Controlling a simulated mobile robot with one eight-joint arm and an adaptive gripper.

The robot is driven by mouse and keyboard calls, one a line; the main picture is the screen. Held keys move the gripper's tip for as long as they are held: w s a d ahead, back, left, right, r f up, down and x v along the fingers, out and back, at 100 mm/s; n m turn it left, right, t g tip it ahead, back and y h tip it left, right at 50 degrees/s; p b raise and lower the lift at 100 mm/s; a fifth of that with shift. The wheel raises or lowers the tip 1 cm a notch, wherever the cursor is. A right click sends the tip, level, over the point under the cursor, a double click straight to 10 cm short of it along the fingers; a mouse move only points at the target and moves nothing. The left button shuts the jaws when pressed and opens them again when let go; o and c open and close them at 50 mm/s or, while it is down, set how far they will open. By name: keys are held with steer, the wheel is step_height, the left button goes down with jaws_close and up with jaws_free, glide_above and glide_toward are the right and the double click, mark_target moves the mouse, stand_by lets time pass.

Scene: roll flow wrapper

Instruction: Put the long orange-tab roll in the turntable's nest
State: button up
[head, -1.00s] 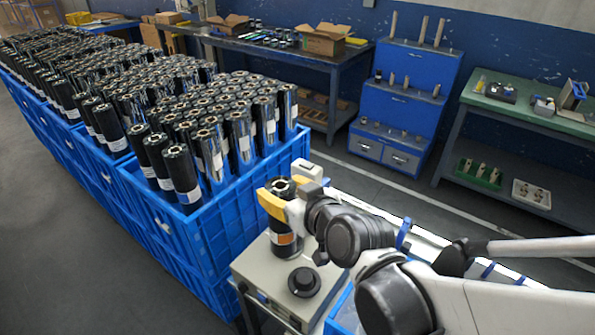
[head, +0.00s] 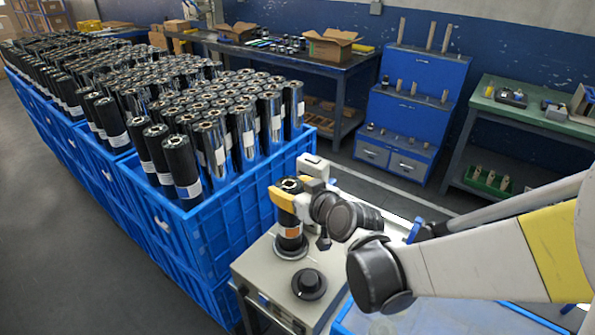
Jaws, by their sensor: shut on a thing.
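The long roll (head: 291,218) is black and upright, with an orange tab (head: 291,233) low on its side. My gripper (head: 287,194), with yellow fingers, is shut on the roll near its top. The plate's rim shows around the roll's foot. I cannot tell whether the roll is fully seated in the nest, as its foot hides the middle of the plate.
Blue crates (head: 225,226) full of upright dark rolls stand close on the left. A blue shelf stand (head: 417,93) and a green-topped bench (head: 530,115) are behind, across open floor.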

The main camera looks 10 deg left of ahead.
steer(key=shift+r, duration=0.15)
steer(key=o, duration=1.4)
steer(key=shift+s, duration=0.1)
steer(key=shift+c, duration=0.2)
steer(key=shift+s+d+r, duration=0.1)
steer(key=p+v, duration=0.4)
steer(key=v, duration=0.8)
steer(key=s+d+m+g+h, duration=0.2)
steer(key=s+d, duration=0.4)
steer(key=d, duration=0.4)
steer(key=s+d+m+g+h, duration=0.1)
steer(key=s+d+m+h, duration=0.4)
steer(key=d, duration=0.6)
steer(key=shift+s+d+g+h, duration=0.2)
steer(key=shift+s+g+h, duration=0.2)
steer(key=shift+s, duration=0.35)
